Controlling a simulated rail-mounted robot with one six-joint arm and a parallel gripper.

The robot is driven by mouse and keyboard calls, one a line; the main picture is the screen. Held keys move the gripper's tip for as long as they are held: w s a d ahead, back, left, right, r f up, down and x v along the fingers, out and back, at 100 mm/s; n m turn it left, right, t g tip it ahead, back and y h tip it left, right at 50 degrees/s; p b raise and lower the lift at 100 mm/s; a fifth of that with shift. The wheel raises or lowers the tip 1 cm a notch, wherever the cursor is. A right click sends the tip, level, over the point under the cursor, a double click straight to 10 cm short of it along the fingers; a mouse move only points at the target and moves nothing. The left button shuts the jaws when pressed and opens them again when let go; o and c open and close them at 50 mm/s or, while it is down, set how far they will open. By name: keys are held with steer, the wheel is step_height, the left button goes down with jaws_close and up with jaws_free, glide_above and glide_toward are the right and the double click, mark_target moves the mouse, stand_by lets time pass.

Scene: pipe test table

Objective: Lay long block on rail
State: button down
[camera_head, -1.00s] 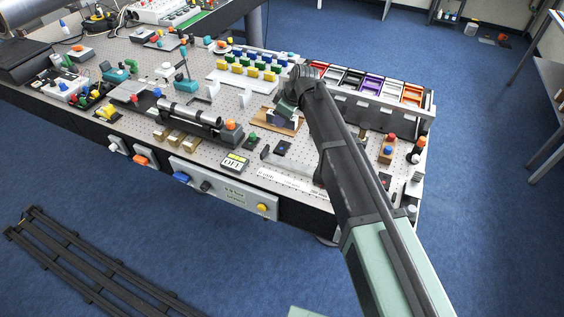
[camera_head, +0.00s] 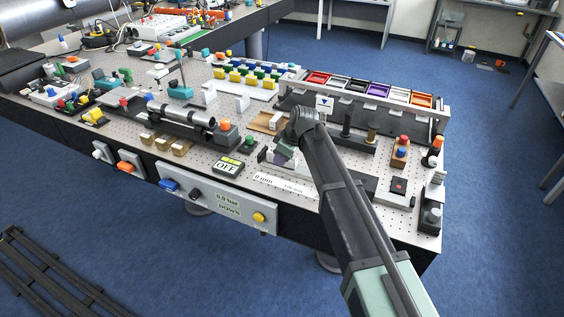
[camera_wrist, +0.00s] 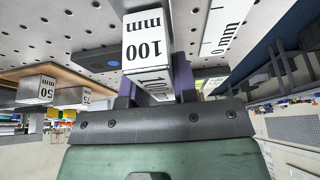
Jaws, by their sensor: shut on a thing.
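The long block (camera_wrist: 147,50) is white, marked "100 mm" on its end. In the wrist view it sits between my gripper's dark fingers (camera_wrist: 156,88), which are shut on it. In the head view my gripper (camera_head: 281,156) is low over the front part of the table, behind the printed scale strip (camera_head: 285,186). Whether the block touches the rail cannot be told. The scale strip also shows in the wrist view (camera_wrist: 224,32).
A wooden tray (camera_head: 261,123) stands behind my gripper; smaller blocks marked 50 mm (camera_wrist: 37,88) and 75 (camera_wrist: 84,98) show in the wrist view. An "OFF" display (camera_head: 228,166) is to the left. Coloured bins (camera_head: 355,88) and posts stand to the right and behind.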

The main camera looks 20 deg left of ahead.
steer(key=shift+f, duration=0.15)
steer(key=c, duration=0.9)
jaws_free()
steer(key=p+v, duration=1.1)
steer(key=v, duration=0.1)
steer(key=s+d+m+h, duration=0.1)
steer(key=s+d+m, duration=0.4)
steer(key=d, duration=0.7)
steer(key=s+d+m+h, duration=0.2)
steer(key=s+d+m, duration=0.4)
steer(key=s+d, duration=0.3)
steer(key=s+d+f+m+h, duration=0.1)
steer(key=s+d+m, duration=0.4)
steer(key=d, duration=1)
steer(key=shift+s+d+m, duration=0.2)
steer(key=shift+s, duration=0.3)
steer(key=shift+s+d+m, duration=0.2)
steer(key=shift+s, duration=0.3)
